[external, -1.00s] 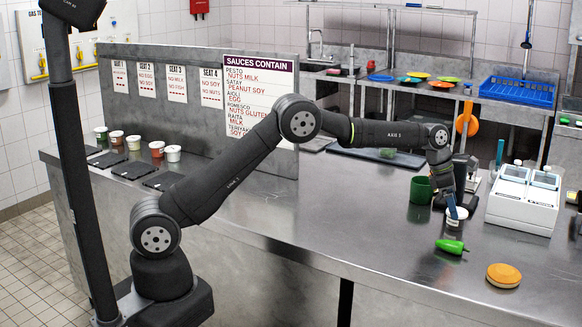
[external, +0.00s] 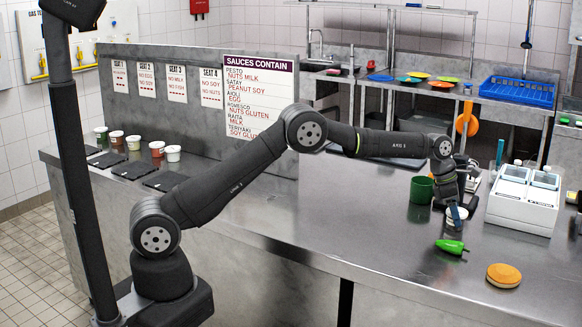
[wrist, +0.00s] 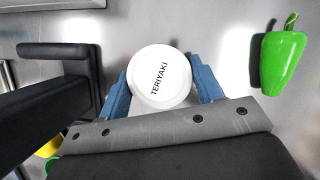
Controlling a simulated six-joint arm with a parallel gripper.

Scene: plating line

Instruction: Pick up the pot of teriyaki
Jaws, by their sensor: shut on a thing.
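The pot of teriyaki (wrist: 160,78) is a small white pot with a white lid marked TERIYAKI. In the wrist view it sits between the two blue fingers of my gripper (wrist: 162,88), which are shut on its sides. In the external view the pot (external: 456,213) shows at the right of the steel counter, under my gripper (external: 456,206). I cannot tell whether its base touches the counter.
A green pepper (external: 451,246) lies in front of the pot, and a round orange-brown item (external: 503,275) lies further right. A green mug (external: 421,190) stands to the left. A white two-lidded box (external: 523,203) stands to the right. Several pots (external: 157,149) stand at the far left.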

